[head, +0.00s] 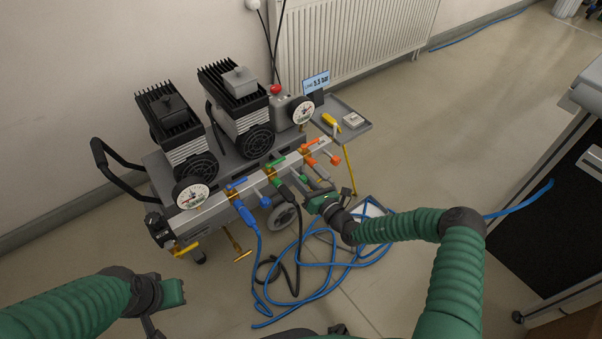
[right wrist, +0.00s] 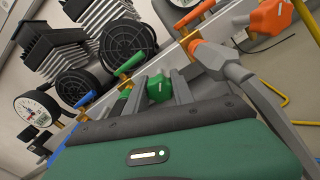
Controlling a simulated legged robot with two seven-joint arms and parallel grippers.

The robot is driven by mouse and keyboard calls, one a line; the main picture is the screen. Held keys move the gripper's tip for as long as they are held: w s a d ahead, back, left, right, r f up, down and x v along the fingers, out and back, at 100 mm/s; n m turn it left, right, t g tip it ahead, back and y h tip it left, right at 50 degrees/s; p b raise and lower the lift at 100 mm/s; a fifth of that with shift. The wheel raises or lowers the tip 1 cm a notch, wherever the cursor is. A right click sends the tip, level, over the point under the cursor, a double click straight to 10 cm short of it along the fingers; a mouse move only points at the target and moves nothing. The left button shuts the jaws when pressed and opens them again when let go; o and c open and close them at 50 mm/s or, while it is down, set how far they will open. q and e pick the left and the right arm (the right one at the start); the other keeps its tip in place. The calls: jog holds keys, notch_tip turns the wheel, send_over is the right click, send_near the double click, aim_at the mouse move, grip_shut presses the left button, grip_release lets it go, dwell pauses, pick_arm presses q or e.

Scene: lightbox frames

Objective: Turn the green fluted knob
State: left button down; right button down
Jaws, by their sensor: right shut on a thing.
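The green fluted knob (right wrist: 158,88) sits on the front of the metal manifold, below the green lever, and shows between my right fingers in the right wrist view. In the head view the knob (head: 304,181) is small and partly hidden by my right gripper (head: 308,189). My right gripper also shows in the right wrist view (right wrist: 157,92), with one finger on each side of the knob, shut on it. My left gripper (head: 150,322) is at the lower left of the head view, away from the compressor cart; its fingers are not clear.
Blue (head: 237,183) and orange (head: 310,141) levers flank the green one (head: 275,161). Blue hoses (head: 325,270) lie on the floor below. A grey tray (head: 358,134) extends at the cart's right end.

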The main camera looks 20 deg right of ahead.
jog(key=m+p, duration=0.2)
jog(key=m, duration=0.1)
jog(key=shift+r, duration=0.2)
jog(key=m+p, duration=0.2)
jog(key=shift+d+f+m, duration=0.1)
jog(key=shift+m, duration=0.2)
jog(key=m+p, duration=0.1)
jog(key=m, duration=0.2)
jog(key=shift+f+m, duration=0.1)
jog(key=shift+m, duration=0.2)
jog(key=shift+d+f+m, duration=0.1)
jog(key=shift+m, duration=1.9)
jog(key=c, duration=1.5)
grip_release()
jog(key=shift+c, duration=0.2)
jog(key=o, duration=0.5)
jog(key=shift+c, duration=0.2)
